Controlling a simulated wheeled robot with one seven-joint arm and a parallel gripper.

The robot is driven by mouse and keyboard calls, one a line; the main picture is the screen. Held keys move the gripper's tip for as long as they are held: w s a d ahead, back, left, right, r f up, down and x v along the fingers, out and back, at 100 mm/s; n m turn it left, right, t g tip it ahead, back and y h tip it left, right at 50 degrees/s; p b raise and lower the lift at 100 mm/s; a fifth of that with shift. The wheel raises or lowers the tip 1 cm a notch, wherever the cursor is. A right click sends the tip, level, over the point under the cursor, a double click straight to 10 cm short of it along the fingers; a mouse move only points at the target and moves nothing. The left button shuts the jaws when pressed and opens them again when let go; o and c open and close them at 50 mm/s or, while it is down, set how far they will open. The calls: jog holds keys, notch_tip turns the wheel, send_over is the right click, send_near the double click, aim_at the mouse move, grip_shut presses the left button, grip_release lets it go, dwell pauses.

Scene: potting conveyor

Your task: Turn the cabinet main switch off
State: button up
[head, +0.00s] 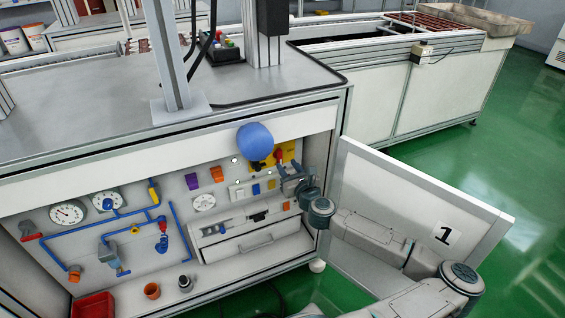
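The cabinet (170,148) stands open, showing a back panel with pipes, gauges and switches. The main switch seems to be the red handle (279,155) on a yellow plate (289,150) at the panel's upper right. The handle looks roughly upright, but it is small and partly covered, so its exact setting is unclear. My gripper (284,172) is at the switch, just below and in front of the red handle. I cannot tell whether it touches the handle. The fingers are too small and overlapped to show whether they are open or shut.
The open cabinet door (425,195), marked 1, stands to the right, close beside my arm. A blue ball-shaped thing (255,141) is just left of the yellow plate. A drawer unit (255,238) is below. A red bin (94,306) sits at the lower left.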

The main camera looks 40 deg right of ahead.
aim_at(281, 157)
jog(key=shift+b+x, duration=0.35)
jog(key=shift+x, duration=1.95)
grip_shut()
